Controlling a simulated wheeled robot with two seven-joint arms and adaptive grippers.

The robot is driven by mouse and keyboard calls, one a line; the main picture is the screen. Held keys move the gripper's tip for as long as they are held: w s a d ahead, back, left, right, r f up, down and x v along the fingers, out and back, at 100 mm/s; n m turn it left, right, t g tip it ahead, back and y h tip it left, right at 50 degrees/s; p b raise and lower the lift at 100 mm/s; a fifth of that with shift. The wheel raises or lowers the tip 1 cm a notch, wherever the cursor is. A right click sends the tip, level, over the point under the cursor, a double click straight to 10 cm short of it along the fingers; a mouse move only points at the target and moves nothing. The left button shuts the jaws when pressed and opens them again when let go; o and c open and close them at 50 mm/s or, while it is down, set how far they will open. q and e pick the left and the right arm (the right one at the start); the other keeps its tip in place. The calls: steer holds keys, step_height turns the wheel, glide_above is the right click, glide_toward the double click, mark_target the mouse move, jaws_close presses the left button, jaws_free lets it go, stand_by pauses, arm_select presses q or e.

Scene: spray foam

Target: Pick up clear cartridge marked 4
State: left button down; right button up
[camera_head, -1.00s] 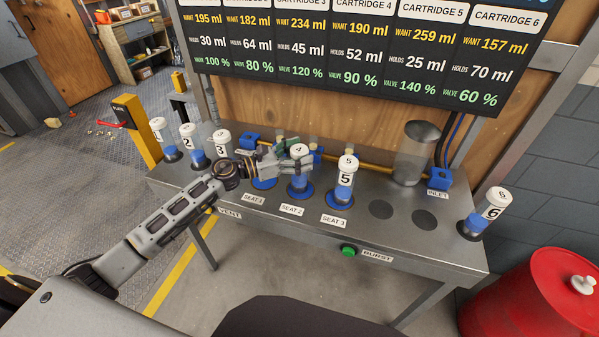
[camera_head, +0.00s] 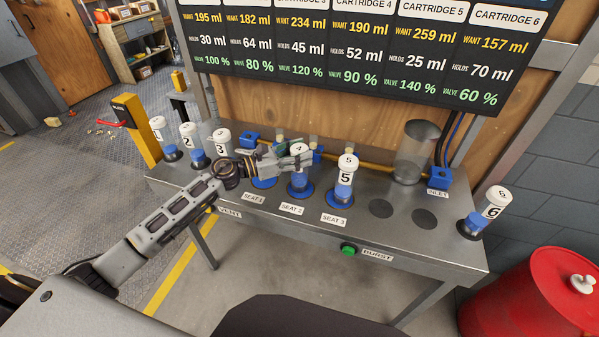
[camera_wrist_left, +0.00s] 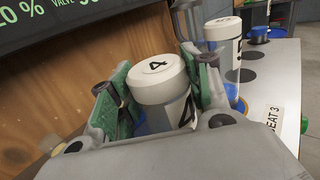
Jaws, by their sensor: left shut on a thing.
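The clear cartridge marked 4 (camera_head: 298,184) has a white cap and blue contents, and stands upright on the blue ring of SEAT 2. My left gripper (camera_head: 296,158) is shut on it just below the cap. In the left wrist view, cartridge 4 (camera_wrist_left: 161,82) sits between the green-padded fingers (camera_wrist_left: 160,95). The fingers hide part of its body. My right gripper is not in view.
Cartridge 5 (camera_head: 345,178) stands close by on the right at SEAT 3. Cartridges 1 (camera_head: 164,139), 2 (camera_head: 191,147) and 3 (camera_head: 221,142) stand at the left, cartridge 6 (camera_head: 484,215) at the right. A clear vessel (camera_head: 414,155) stands behind.

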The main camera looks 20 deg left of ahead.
arm_select(q)
steer(key=shift+r, duration=0.1)
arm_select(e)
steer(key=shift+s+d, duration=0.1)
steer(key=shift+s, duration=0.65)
arm_select(q)
steer(key=shift+r, duration=0.1)
